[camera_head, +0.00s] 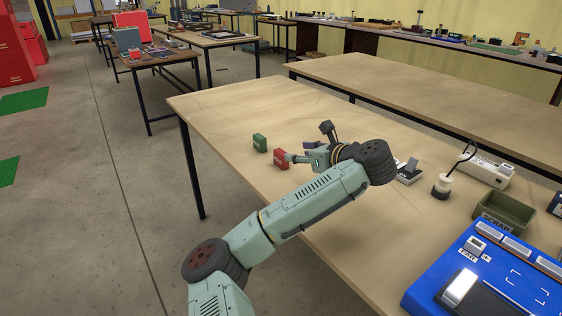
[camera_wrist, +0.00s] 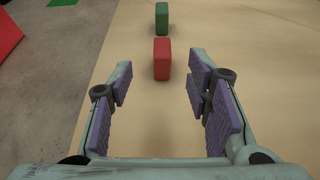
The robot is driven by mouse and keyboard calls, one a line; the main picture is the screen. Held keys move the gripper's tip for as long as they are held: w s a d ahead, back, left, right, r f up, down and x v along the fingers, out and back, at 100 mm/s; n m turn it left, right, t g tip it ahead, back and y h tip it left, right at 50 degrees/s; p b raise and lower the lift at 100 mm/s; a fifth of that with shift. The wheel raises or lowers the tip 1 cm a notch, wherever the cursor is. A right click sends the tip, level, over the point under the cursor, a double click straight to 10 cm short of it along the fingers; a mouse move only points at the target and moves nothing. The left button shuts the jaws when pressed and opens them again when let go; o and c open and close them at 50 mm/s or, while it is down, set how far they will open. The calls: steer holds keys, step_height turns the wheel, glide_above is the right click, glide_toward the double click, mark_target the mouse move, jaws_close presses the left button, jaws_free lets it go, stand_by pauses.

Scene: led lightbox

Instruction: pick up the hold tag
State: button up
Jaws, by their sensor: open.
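A red block (camera_head: 281,159) stands upright on the wooden table, with small pale marks on its face that I cannot read; it may be the hold tag. In the wrist view the red block (camera_wrist: 162,59) is centred just beyond my open fingertips. A similar green block (camera_head: 260,143) stands behind it, and also shows in the wrist view (camera_wrist: 162,18). My gripper (camera_wrist: 160,85) is open and empty, its purple-padded fingers either side of the line to the red block. In the head view my gripper (camera_head: 299,158) is low over the table, close beside the red block and partly hidden.
The table's left edge is near the blocks. The tabletop behind them is clear.

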mark_target(283, 153)
steer(key=b, duration=0.1)
steer(key=w+f+b, duration=0.1)
steer(key=shift+a+f+b, duration=0.25)
steer(key=shift+a+b, duration=0.1)
steer(key=shift+w+a+f+b, duration=0.25)
steer(key=shift+w+a+b, duration=0.15)
steer(key=shift+b, duration=0.8)
steer(key=shift+w+a+f+p, duration=0.1)
steer(key=shift+w+a+p, duration=0.55)
steer(key=shift+w, duration=0.4)
steer(key=shift+p+x, duration=0.6)
steer(key=shift+x, duration=2.1)
steer(key=shift+d+f, duration=0.15)
steer(key=shift+c, duration=0.4)
jaws_close()
